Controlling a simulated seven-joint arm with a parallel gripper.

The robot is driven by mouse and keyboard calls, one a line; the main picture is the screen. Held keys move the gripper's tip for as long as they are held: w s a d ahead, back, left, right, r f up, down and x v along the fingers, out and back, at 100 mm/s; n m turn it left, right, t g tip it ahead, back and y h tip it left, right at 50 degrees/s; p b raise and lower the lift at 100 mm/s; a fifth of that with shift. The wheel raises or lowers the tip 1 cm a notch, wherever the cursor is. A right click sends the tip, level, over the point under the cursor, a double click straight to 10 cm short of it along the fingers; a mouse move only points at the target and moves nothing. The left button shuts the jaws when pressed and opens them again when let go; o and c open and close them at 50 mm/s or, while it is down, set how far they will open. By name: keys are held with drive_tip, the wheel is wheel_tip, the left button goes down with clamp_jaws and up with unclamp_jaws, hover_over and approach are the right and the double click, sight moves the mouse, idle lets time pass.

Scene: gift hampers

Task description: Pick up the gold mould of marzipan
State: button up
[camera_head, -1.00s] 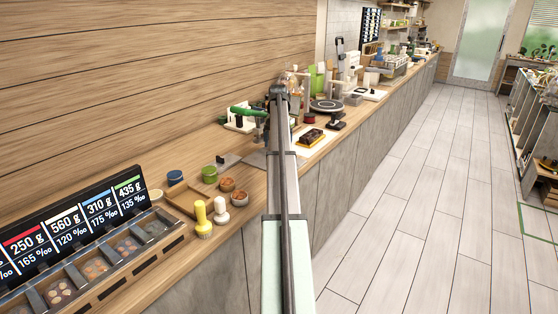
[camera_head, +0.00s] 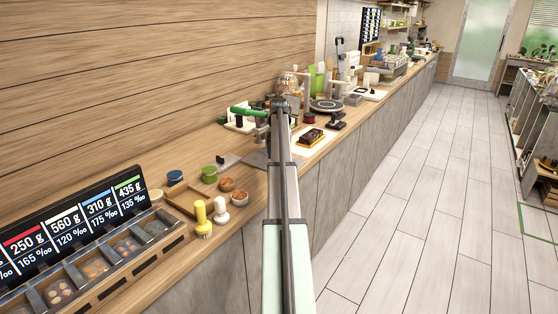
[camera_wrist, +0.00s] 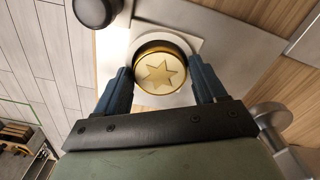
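The gold mould of marzipan (camera_wrist: 158,74) shows in the wrist view as a round gold ring with a pale top and a star on it. It sits on a light square surface (camera_wrist: 142,38). My gripper (camera_wrist: 165,76) is open, with one dark blue finger on each side of the mould. In the head view my arm hides the mould and most of my gripper.
In the head view a yellow stamp (camera_head: 202,220), a white stamp (camera_head: 221,212) and small bowls stand on the wooden counter, left of my arm.

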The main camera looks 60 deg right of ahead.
drive_tip(key=c, duration=0.7)
drive_tip(key=shift+r, duration=0.1)
